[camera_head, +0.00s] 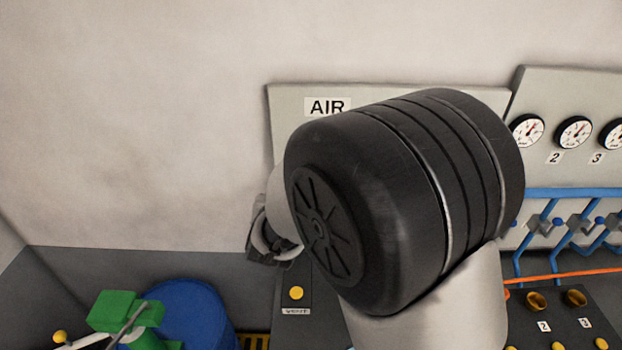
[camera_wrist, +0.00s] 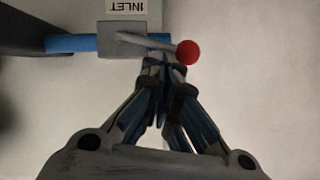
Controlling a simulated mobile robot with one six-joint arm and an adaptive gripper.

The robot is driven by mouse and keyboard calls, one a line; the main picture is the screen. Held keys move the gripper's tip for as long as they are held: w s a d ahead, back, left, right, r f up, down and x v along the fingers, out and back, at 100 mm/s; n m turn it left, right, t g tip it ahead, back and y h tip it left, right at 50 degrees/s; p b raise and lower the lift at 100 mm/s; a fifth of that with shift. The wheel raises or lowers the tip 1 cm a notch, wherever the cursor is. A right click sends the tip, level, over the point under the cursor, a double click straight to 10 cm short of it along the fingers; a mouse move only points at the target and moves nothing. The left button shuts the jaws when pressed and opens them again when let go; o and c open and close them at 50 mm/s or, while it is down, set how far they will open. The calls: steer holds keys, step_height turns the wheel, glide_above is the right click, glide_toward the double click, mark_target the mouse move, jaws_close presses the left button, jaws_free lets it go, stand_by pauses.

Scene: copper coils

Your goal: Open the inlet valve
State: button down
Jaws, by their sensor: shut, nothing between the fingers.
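The inlet valve shows upside down in the wrist view: a grey block (camera_wrist: 122,40) on a blue pipe (camera_wrist: 70,43), under an INLET label (camera_wrist: 127,6). Its thin grey lever (camera_wrist: 145,44) runs along the pipe and ends in a red ball (camera_wrist: 188,52) at the right. My gripper (camera_wrist: 164,62) is shut and empty. Its fingertips are just below the lever in the picture, close to the left of the red ball; I cannot tell whether they touch it. In the head view my arm hides the valve.
In the head view, an AIR panel (camera_head: 290,97) stands behind my arm. Gauges (camera_head: 574,132), blue pipes (camera_head: 560,192) and a panel with yellow buttons (camera_head: 557,345) are at the right. A blue drum (camera_head: 195,305) and a green part (camera_head: 118,310) are at lower left.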

steer(key=shift+r+p, duration=0.65)
steer(key=shift+r, duration=0.15)
steer(key=shift+s+r, duration=0.1)
